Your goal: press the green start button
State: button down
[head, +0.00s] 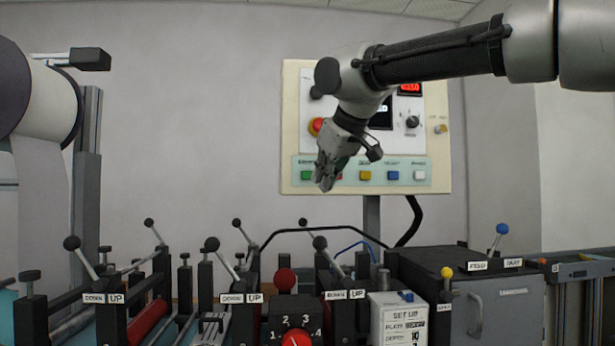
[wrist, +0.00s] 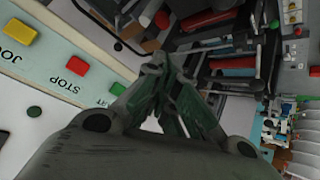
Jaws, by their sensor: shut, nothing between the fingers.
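The green start button (head: 307,174) is the leftmost in the row along the bottom of the wall control panel (head: 287,110). In the wrist view a green button (wrist: 117,89) shows at the edge of the label strip, beside my gripper and partly covered by it. The red stop button (wrist: 73,81) is next to it; in the head view my gripper mostly hides it. My gripper (head: 326,184) is shut and empty, pointing down in front of the panel's lower left. Its fingers (wrist: 155,65) also show in the wrist view. I cannot tell the exact gap to the panel.
The yellow (head: 365,175), blue (head: 393,175) and white (head: 419,175) buttons continue the row. A red emergency knob (head: 316,126) sits above. Below the panel stands a machine with several levers, including a black-knobbed one (head: 320,243). A dark cabinet (head: 490,310) is at right.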

aim_at(307, 175)
jog(key=shift+w+a+r, duration=0.15)
jog(key=shift+a+r, duration=0.2)
jog(key=shift+a, duration=0.2)
jog(key=w, duration=0.8)
jog(key=shift+w, duration=0.4)
jog(key=shift+a, duration=0.1)
dwell(1.0)
jog(key=shift+w, duration=0.4)
jog(key=shift+w, duration=0.5)
dwell(0.6)
jog(key=shift+s, duration=0.95)
